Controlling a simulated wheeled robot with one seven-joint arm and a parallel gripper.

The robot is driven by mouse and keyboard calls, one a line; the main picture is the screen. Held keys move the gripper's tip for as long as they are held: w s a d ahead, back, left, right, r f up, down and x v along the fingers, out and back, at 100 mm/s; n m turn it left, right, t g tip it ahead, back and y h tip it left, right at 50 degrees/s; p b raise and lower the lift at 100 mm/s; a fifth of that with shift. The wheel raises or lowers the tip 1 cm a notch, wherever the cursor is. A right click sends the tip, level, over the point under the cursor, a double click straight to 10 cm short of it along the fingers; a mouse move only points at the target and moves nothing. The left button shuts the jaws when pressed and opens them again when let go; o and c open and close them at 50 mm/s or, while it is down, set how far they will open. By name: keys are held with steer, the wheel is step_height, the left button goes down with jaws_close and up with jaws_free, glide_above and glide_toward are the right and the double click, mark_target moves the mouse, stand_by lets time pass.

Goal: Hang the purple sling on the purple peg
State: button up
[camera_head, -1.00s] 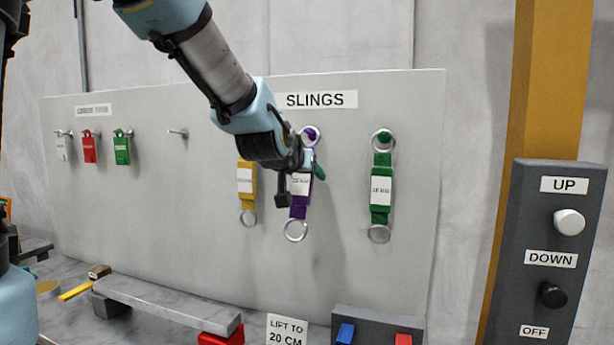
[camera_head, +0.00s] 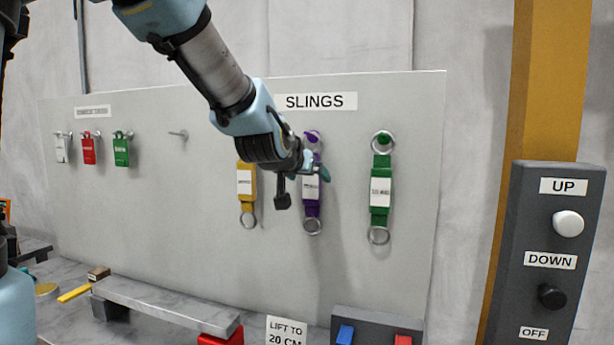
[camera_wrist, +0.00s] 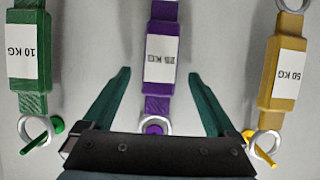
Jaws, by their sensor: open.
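The purple sling (camera_head: 312,210) hangs upright on the board under the purple peg (camera_head: 311,134). In the wrist view the sling (camera_wrist: 161,62) lies between the spread fingers of my gripper (camera_wrist: 158,75), with a gap on either side. Its ring shows around the purple peg (camera_wrist: 155,127) at the bottom of that view, partly hidden by my gripper body. In the head view my gripper (camera_head: 313,170) is open in front of the sling's upper part and hides some of it.
A yellow sling (camera_head: 246,185) hangs close on the left and a green sling (camera_head: 381,195) on the right. Tags hang further left beside a bare peg (camera_head: 179,134). A button panel (camera_head: 545,250) stands at the right. A bench with a grey bar (camera_head: 165,305) lies below.

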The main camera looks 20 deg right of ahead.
steer(key=p+v, duration=0.1)
steer(key=v, duration=1)
steer(key=w+a+f+n+g+y, duration=0.1)
steer(key=w+a+f+n+y, duration=0.15)
steer(key=a+f, duration=0.4)
steer(key=w+a+f+n+g+y, duration=0.1)
steer(key=a+f+y, duration=0.2)
steer(key=a+f, duration=0.4)
steer(key=s+a+f+n+g+y, duration=0.1)
steer(key=s+a+f+n+g, duration=0.1)
steer(key=a+f, duration=0.4)
steer(key=s+a+f+n+g+y, duration=0.2)
steer(key=s+a+f+g, duration=0.2)
steer(key=a+f, duration=0.3)
steer(key=a, duration=0.2)
steer(key=shift+s+a, duration=0.3)
stand_by(0.8)
